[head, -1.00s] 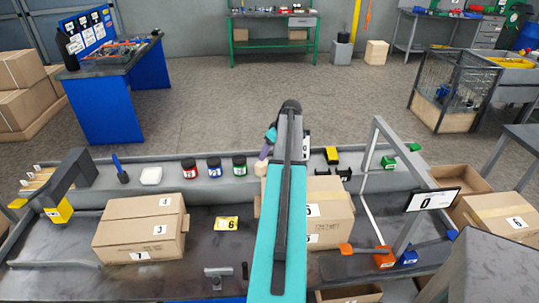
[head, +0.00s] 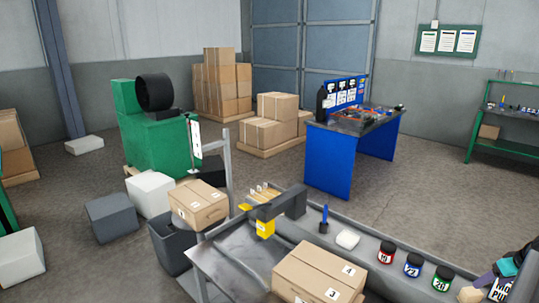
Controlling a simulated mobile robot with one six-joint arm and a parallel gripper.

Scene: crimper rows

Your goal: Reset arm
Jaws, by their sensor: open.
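My gripper (head: 485,281) shows small at the lower right edge of the head view, as a purple end on the teal and dark end of my arm (head: 510,268). It is open, though its two fingers are hard to tell apart. A beige piece (head: 470,295) shows just below and left of it; I cannot tell whether they touch. Most of my arm is outside the picture.
A numbered cardboard box (head: 310,272) lies on the grey bench (head: 228,255). Red (head: 387,252), blue (head: 413,264) and green (head: 442,274) jars stand along its ledge. A yellow-and-grey fixture (head: 270,213) stands at the left end. Open floor (head: 420,190) lies behind.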

